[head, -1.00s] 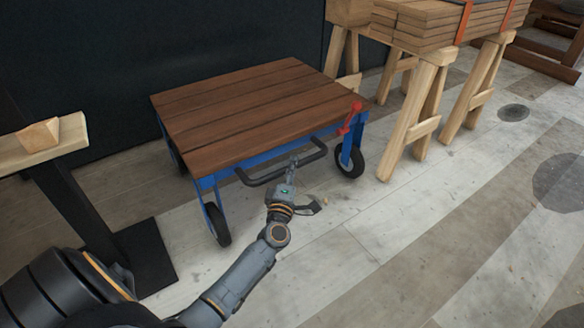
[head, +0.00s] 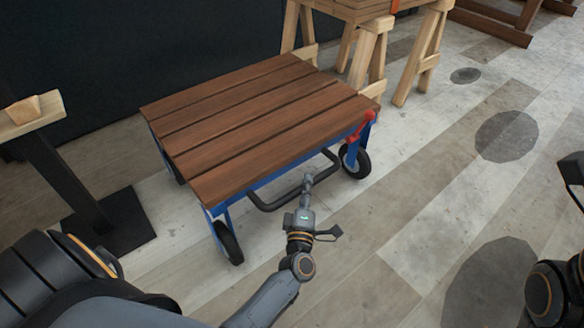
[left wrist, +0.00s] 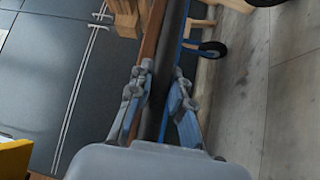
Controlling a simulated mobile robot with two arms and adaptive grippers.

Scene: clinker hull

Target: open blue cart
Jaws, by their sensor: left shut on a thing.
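The blue cart has a brown plank top (head: 260,120), a blue frame and black wheels (head: 228,243). It stands in the middle of the head view. A black bar handle (head: 268,206) runs along its near side. My left gripper (head: 308,184) is shut on this handle, near its middle. In the left wrist view the dark bar (left wrist: 172,65) passes between the two fingers (left wrist: 160,95). A red lever (head: 357,132) sits at the cart's right corner. Only part of my right arm shows at the right edge, without its fingers.
Wooden sawhorses (head: 372,55) bearing planks stand close behind the cart's right side. A black post with a wooden shelf (head: 30,117) and a wood block stands at left on a dark base. A dark wall is behind. The plank floor at right is clear.

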